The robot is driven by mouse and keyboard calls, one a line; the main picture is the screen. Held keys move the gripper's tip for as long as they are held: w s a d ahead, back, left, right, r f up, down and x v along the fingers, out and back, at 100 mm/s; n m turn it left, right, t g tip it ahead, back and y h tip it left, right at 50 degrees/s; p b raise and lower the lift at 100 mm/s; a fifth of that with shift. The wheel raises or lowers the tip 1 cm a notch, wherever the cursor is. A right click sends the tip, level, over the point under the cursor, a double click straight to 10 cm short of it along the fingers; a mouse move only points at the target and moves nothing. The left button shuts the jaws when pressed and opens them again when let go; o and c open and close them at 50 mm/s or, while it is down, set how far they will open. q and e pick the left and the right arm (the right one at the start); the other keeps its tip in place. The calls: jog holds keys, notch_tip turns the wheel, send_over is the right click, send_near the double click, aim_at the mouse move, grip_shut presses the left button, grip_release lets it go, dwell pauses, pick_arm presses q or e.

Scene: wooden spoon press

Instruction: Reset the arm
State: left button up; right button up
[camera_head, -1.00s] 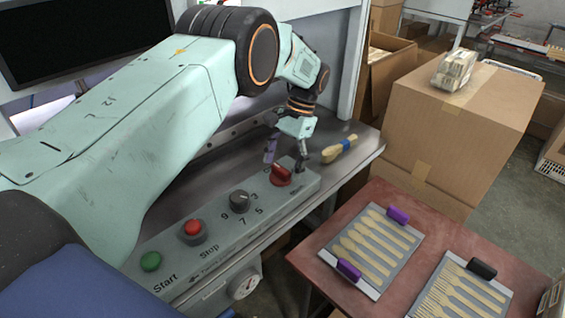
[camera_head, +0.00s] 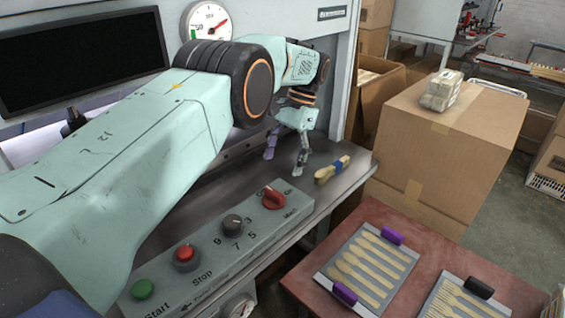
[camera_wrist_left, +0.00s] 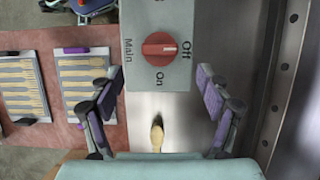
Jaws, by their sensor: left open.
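My left gripper (camera_head: 284,164) hangs over the grey press table with its two fingers apart and nothing between them. In the left wrist view the gripper (camera_wrist_left: 160,97) is open too, its fingers on either side of the view. The red main switch (camera_head: 273,199) sits at the far end of the control panel, clear of the fingers. In the wrist view the switch (camera_wrist_left: 160,46) has its handle lying crosswise, in line with the "Off" label. My left arm hides part of the press. My right gripper is not in view.
The control panel (camera_head: 210,262) also carries a black dial (camera_head: 232,223), a red stop button (camera_head: 185,254) and a green start button (camera_head: 143,289). Cutlery trays (camera_head: 331,262) rest on a reddish table; cardboard boxes (camera_head: 445,150) stand behind.

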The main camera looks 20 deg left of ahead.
aim_at(274, 191)
pick_arm(q)
jog(key=shift+f, duration=0.1)
jog(key=x, duration=0.7)
jog(key=shift+f, duration=0.2)
jog(key=shift+r, duration=0.1)
dwell(0.3)
